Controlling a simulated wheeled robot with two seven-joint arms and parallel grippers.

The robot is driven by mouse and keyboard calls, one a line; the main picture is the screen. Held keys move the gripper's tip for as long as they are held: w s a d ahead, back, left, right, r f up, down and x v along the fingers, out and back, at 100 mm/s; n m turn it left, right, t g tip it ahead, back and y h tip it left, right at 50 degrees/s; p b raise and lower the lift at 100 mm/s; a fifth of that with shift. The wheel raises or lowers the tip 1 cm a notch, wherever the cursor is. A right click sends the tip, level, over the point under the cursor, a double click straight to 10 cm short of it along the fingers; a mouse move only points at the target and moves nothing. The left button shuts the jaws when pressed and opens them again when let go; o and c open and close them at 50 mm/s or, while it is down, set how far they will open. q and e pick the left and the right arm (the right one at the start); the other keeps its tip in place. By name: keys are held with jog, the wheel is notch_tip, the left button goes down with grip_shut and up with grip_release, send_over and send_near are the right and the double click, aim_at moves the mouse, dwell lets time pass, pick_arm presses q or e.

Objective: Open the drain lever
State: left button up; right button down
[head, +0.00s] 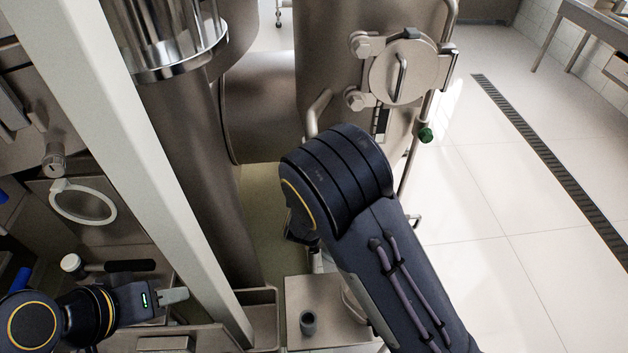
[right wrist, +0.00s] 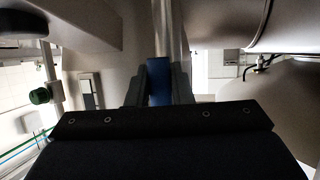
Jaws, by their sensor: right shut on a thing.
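A blue-sleeved lever handle (right wrist: 158,70), which I take to be the drain lever, stands between the dark fingers of my right gripper (right wrist: 160,88) in the right wrist view. The fingers are shut on the blue sleeve. In the head view my right forearm and wrist hide the lever and most of that gripper. My left gripper (head: 174,296) is at the lower left in the head view, well away from the lever. I cannot tell from its pale tip whether it is open or shut.
A steel vessel with a round hatch (head: 403,72) stands beyond my right arm. A green knob (head: 426,135) sits on a thin pipe beside it. A thick column (head: 185,170) stands left of my arm. A black-handled part (head: 130,266) lies near my left gripper. The tiled floor (head: 500,200) at right is clear.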

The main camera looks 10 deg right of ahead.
jog(key=shift+d, duration=0.1)
jog(key=c, duration=1.3)
grip_release()
jog(key=v, duration=0.8)
jog(key=shift+b, duration=0.35)
jog(key=shift+w, duration=0.1)
